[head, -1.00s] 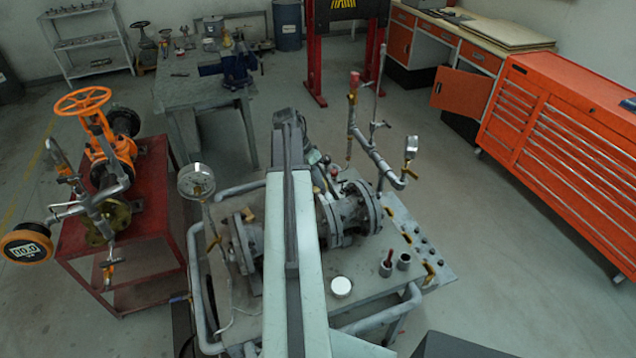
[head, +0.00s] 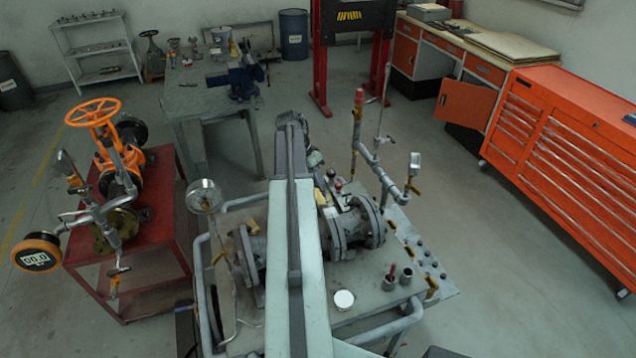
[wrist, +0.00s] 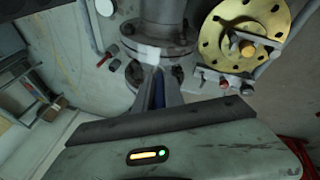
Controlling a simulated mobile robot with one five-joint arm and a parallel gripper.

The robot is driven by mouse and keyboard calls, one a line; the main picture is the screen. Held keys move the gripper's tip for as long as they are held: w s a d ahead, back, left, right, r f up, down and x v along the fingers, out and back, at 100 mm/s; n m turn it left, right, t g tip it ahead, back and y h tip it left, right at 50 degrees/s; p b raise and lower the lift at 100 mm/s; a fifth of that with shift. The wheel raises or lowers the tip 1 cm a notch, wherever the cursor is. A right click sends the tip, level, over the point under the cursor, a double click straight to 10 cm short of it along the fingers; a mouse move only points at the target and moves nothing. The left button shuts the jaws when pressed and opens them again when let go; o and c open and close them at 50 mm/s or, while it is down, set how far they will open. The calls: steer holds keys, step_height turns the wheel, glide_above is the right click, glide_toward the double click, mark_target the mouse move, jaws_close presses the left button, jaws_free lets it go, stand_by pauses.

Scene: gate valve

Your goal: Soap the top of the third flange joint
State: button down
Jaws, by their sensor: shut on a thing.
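The grey flanged valve assembly lies on the stand, with flange joints at its left (head: 246,262), middle (head: 331,232) and right (head: 372,222). My own arm hides part of it in the head view. In the wrist view my gripper (wrist: 156,80) is shut on a pale, whitish block (wrist: 149,54). The block is in front of a dark bolted flange (wrist: 178,46); I cannot tell whether they touch. Which joint this flange belongs to is unclear. My gripper cannot be made out in the head view.
A white round tub (head: 344,299) and small cups (head: 405,276) stand on the stand's front right. A dial gauge (head: 204,196) rises at its left, and an upright pipe (head: 357,130) behind the valve. A red cart (head: 150,235) is left, an orange tool chest (head: 570,150) right.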

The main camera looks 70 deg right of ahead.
steer(key=shift+r+p, duration=1.05)
steer(key=shift+r, duration=0.45)
step_height(320, 180, up, 3)
steer(key=p, duration=0.3)
steer(key=shift+r, duration=0.15)
